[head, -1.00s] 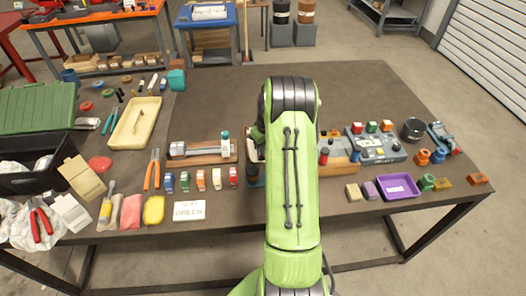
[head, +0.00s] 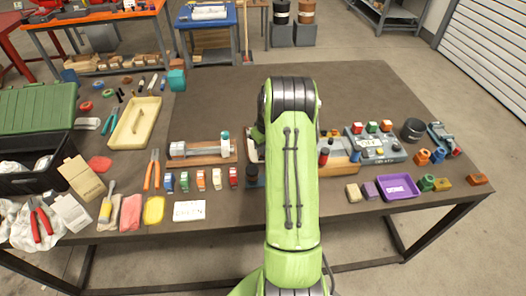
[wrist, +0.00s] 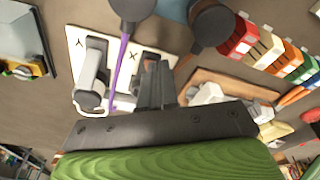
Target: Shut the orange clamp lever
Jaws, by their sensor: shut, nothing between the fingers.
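I cannot make out an orange clamp lever in either view; my arm covers the middle of the bench in the head view. My gripper (wrist: 153,84) shows in the wrist view as two dark fingers, shut together and empty. They lie over or beside a white plate (wrist: 75,42) marked with a check and an X. A grey cylindrical fitting (wrist: 91,76) with a pale loop at its end is just left of the fingers. A thin purple strip (wrist: 119,68) runs between the fitting and the fingers. I cannot tell whether the fingers touch anything.
Dark round knobs (wrist: 211,22) stand close to the fingers. A row of coloured blocks (wrist: 251,44) is to the right in the wrist view. In the head view, a wooden fixture (head: 202,158) is left of my arm and a grey box (head: 377,150) right. The bench's far middle (head: 225,90) is clear.

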